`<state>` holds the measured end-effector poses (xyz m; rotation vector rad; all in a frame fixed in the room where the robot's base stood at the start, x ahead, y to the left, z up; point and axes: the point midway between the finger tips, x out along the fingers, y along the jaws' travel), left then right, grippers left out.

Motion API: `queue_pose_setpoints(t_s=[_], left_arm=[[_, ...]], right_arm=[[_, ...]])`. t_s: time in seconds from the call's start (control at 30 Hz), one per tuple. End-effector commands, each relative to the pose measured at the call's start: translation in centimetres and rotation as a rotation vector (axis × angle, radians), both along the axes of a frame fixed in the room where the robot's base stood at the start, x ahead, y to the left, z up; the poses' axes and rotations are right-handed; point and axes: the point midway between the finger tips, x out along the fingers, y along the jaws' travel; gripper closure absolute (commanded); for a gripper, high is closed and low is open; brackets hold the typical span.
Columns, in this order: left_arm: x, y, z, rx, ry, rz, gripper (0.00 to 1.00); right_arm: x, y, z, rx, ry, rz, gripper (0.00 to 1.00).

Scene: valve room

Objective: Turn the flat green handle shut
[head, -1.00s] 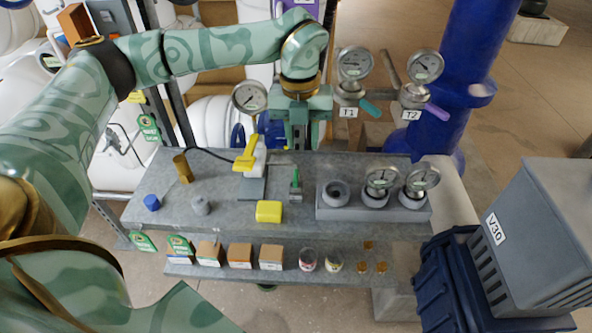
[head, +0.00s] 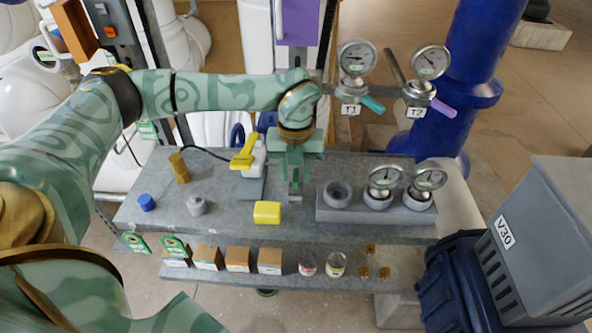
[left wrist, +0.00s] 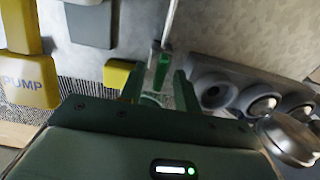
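The flat green handle (left wrist: 160,66) stands out from the bench in the left wrist view, between the two fingers of my left gripper (left wrist: 159,88). Clear gaps show on both sides of it, so the fingers are open and not closed on it. In the head view my left gripper (head: 295,180) points down over the handle's place on the bench and hides most of it. My right gripper is not in view.
On the grey bench (head: 225,222), a yellow block (head: 267,212) lies just in front of my gripper. A yellow-handled item (head: 246,156) stands to its left and a grey block with gauges (head: 350,212) to its right. T1 (head: 351,109) and T2 (head: 416,112) valves stand behind.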

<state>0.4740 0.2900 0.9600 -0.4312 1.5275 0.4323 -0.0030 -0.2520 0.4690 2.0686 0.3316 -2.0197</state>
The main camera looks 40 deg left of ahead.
Motion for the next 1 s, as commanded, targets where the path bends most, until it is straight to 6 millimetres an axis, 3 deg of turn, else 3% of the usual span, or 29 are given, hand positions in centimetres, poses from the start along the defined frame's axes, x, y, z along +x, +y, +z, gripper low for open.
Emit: queue_pose_setpoints(t_s=[0.07, 0.2, 0.57, 1.0], left_arm=[[0.0, 0.0, 0.0, 0.0, 0.0, -0.001, 0.67], [0.0, 0.0, 0.0, 0.0, 0.0, -0.001, 1.0], [0.0, 0.0, 0.2, -0.001, -0.001, -0.027, 1.0], [-0.1, -0.1, 0.7, 0.0, 0.0, -0.316, 1.0]], right_arm=[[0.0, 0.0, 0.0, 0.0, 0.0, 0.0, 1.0], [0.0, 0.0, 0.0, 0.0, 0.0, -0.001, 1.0], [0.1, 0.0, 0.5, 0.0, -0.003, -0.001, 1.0], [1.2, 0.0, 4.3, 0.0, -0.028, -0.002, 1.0]])
